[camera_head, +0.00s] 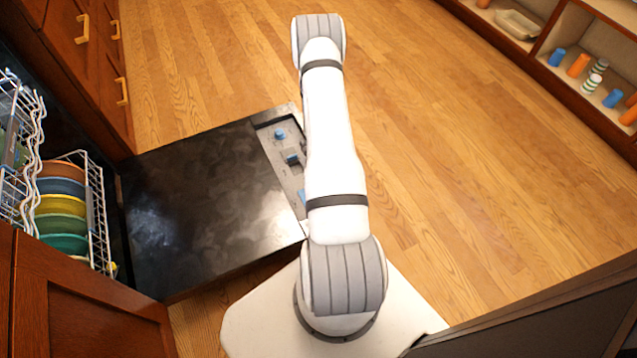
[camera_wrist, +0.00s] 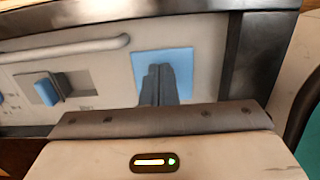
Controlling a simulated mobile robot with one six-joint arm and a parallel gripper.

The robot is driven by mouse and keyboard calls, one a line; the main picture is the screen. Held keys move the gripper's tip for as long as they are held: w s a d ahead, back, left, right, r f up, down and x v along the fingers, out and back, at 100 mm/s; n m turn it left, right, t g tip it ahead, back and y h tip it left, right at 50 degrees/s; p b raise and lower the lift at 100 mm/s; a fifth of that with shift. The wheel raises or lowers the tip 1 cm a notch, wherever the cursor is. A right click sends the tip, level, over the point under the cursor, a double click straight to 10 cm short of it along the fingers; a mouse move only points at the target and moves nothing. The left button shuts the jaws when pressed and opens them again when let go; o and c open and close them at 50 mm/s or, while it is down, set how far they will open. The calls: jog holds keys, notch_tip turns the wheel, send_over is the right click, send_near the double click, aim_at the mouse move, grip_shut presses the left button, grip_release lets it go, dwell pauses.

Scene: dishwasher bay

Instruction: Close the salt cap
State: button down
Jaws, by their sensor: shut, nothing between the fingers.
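The dishwasher door (camera_head: 200,205) lies folded down, with a light panel strip (camera_head: 270,128) along its right edge. In the wrist view, a flat blue square piece (camera_wrist: 190,60) lies on that panel; it may be the salt cap, but no label is readable. My gripper (camera_wrist: 160,72) is shut and empty, its fingertips directly in front of the blue square and covering its lower middle. I cannot tell whether they touch. A small blue block (camera_wrist: 45,92) sits in a grey recess to the left. In the head view, my arm hides the gripper.
A pale raised bar (camera_wrist: 70,48) runs across the panel. Racks with several colored plates (camera_head: 62,205) stand in the dishwasher at left. Wooden cabinets (camera_head: 85,75) border it. A shelf (camera_head: 560,30) with cups is at upper right. The wooden floor (camera_head: 450,150) between is clear.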

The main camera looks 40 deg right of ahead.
jog(key=d+r+p, duration=0.2)
jog(key=p, duration=0.2)
jog(key=s+d+r+p, duration=0.1)
jog(key=d+p, duration=0.2)
jog(key=p, duration=0.2)
jog(key=s+d+r+p, duration=0.1)
jog(key=d+r+p, duration=0.1)
jog(key=p, duration=0.3)
jog(key=shift+d+r, duration=0.3)
jog(key=shift+d, duration=0.35)
jog(key=shift+s+d+r, duration=0.1)
jog(key=shift+s+d, duration=0.05)
jog(key=shift+d, duration=0.65)
